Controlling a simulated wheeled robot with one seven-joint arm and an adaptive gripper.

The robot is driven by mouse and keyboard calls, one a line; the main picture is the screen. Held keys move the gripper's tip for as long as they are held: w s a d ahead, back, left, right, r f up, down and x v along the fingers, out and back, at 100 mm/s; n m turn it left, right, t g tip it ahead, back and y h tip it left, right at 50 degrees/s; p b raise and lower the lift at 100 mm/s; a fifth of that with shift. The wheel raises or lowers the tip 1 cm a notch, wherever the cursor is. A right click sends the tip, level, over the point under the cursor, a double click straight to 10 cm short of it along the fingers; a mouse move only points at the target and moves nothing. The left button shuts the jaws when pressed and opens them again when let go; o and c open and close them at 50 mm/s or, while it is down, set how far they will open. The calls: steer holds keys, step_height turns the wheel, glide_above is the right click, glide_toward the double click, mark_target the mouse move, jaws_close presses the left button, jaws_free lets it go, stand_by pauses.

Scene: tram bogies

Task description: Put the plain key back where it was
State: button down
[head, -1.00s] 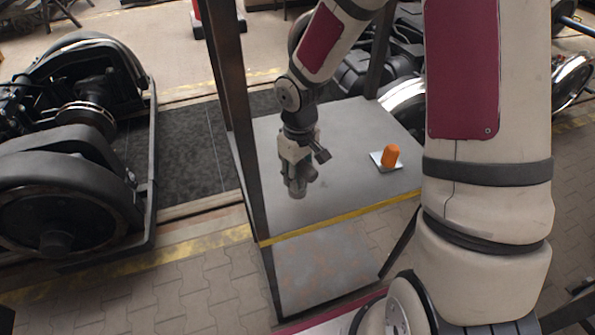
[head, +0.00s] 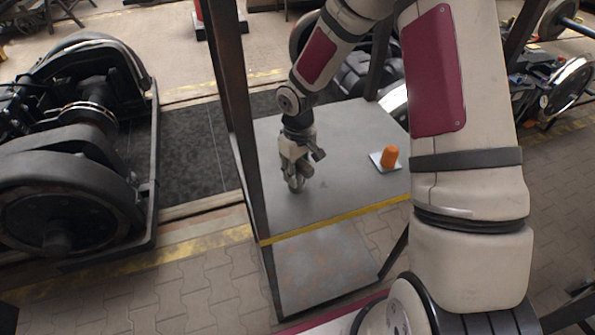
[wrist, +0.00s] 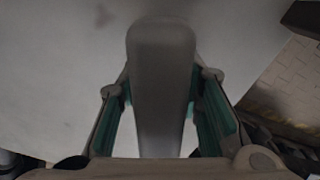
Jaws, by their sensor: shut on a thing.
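My gripper (head: 293,174) is over the left front part of the grey table and is shut on the plain key. In the wrist view the plain key (wrist: 161,85) is a long, smooth grey piece with a rounded end, between the green-lined fingers (wrist: 161,112). In the head view the key is small and mostly hidden by the fingers. I cannot tell whether it touches the tabletop. An orange upright piece (head: 390,156) stands on a small white plate (head: 376,158) at the right of the table.
The grey tabletop (head: 340,130) is clear between my gripper and the white plate. A yellow strip (head: 340,219) marks its front edge. Dark posts (head: 236,110) rise at the table's left and back. A black bogie (head: 70,150) stands at the left.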

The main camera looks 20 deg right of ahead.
steer(key=shift+f, duration=0.1)
steer(key=c, duration=1.1)
jaws_free()
step_height(320, 180, up, 13)
steer(key=shift+f, duration=0.2)
steer(key=s+d+r+m+t+h, duration=0.1)
steer(key=s+r, duration=0.4)
steer(key=r, duration=0.2)
steer(key=s+r+m+t+h, duration=0.1)
steer(key=s+r, duration=0.3)
steer(key=r, duration=0.3)
steer(key=shift+s+a+r+m+t+y, duration=0.2)
steer(key=shift+s+r+m+t+y, duration=0.3)
steer(key=shift+s+r, duration=1.3)
steer(key=shift+s+a+r+m+t+y, duration=0.25)
steer(key=shift+s+r+t, duration=0.35)
steer(key=shift+s, duration=2.45)
steer(key=shift+s+a+r+m+t+y, duration=0.1)
steer(key=shift+s+r+m+t+y, duration=0.55)
steer(key=shift+s, duration=1.8)
steer(key=shift+r+h, duration=0.4)
